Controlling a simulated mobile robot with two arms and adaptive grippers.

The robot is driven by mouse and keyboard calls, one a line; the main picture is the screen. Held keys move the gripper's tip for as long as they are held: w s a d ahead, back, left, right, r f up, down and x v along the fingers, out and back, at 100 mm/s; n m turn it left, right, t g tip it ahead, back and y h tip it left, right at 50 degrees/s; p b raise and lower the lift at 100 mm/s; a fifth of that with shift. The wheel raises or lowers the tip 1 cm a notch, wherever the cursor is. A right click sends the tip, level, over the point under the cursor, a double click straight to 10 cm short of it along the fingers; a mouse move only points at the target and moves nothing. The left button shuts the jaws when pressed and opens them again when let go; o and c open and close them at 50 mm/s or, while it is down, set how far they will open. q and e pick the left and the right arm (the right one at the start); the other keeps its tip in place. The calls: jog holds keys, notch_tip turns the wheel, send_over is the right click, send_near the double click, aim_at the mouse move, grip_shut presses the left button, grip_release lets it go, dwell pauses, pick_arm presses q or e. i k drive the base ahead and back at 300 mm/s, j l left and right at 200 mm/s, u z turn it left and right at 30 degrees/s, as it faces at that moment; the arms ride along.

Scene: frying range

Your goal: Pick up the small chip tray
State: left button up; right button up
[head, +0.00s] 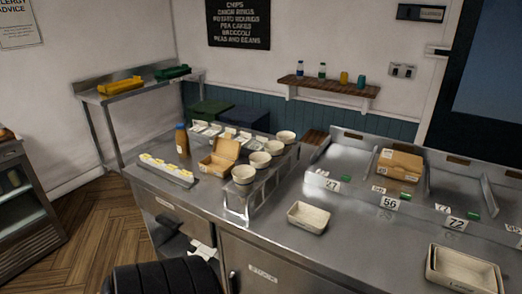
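A small cream chip tray (309,217) sits on the steel counter, right of the raised rack of bowls and in front of the number 27 card. It looks empty, with low sloping sides, and nothing touches it. A larger cream tray (463,270), perhaps a stack, lies at the lower right of the counter. A black ribbed shape at the bottom left may be part of my own body. I see no gripper fingers in the head view.
A rack (252,200) with several bowls and a cardboard box (219,157) stands left of the small tray. Behind are steel bays with number cards (388,203) and a closed brown box (399,165). The counter (370,250) between the two trays is clear.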

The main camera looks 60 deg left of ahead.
aim_at(314, 220)
jog(key=u, duration=1.55)
